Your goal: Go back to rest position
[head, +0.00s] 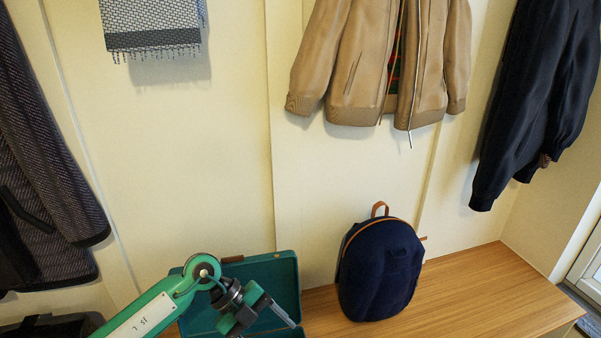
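My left gripper (268,324) is at the bottom of the head view, at the end of my green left arm. It points down and to the right, in front of an open teal case (286,275). Its fingers look spread apart, with nothing seen between them; one finger runs towards the frame's lower edge. My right arm and gripper are not in view.
The case stands on a wooden bench (470,295), beside a navy backpack (380,270) with an orange handle. A tan jacket (350,60), dark coats (535,90) and a patterned scarf (150,25) hang above. The bench right of the backpack is clear.

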